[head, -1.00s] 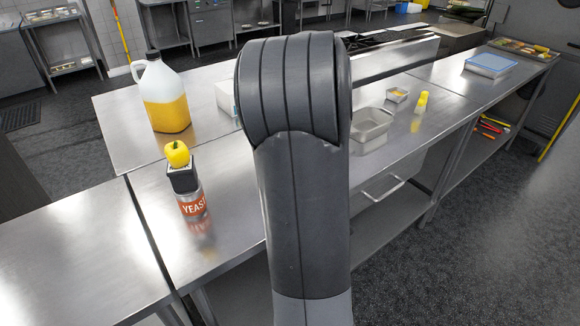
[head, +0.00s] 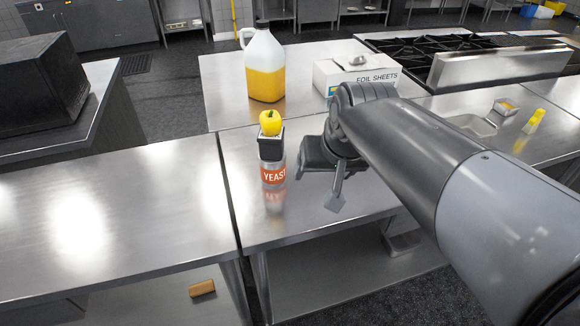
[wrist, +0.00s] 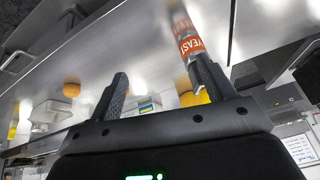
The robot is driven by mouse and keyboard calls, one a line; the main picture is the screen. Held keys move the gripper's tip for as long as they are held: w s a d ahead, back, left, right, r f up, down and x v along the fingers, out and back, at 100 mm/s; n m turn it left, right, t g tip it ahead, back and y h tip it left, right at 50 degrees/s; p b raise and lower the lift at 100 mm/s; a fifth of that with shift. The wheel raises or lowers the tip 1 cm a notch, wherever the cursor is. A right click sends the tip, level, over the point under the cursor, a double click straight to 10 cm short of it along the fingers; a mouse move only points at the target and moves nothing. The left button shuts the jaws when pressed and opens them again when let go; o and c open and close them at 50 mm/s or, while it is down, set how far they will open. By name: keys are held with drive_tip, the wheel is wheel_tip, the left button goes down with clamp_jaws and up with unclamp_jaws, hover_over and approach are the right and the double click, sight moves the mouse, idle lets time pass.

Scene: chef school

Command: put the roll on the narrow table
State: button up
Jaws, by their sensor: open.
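A small brown block-like piece (head: 202,288), which looks like the roll, lies on a lower shelf under the left steel table (head: 110,215) in the head view. It does not show clearly in the wrist view. Several steel tables are in view; I cannot tell which is the narrow one. My gripper (head: 337,188) is over the middle steel table (head: 268,228), to the right of the yeast can and well away from the brown piece. In the wrist view my gripper (wrist: 163,82) has its two fingers spread, with nothing held between them.
A juice jug (head: 265,75) and a foil sheets box (head: 355,78) stand behind. A black box (head: 38,85) is at far left. The left table top is bare.

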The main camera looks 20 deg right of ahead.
drive_tip(key=s+a+f+n, duration=0.1)
drive_tip(key=s+a+n, duration=0.1)
drive_tip(key=s+a, duration=0.3)
drive_tip(key=shift+s+f, duration=0.35)
drive_tip(key=shift+s, duration=0.2)
idle(0.8)
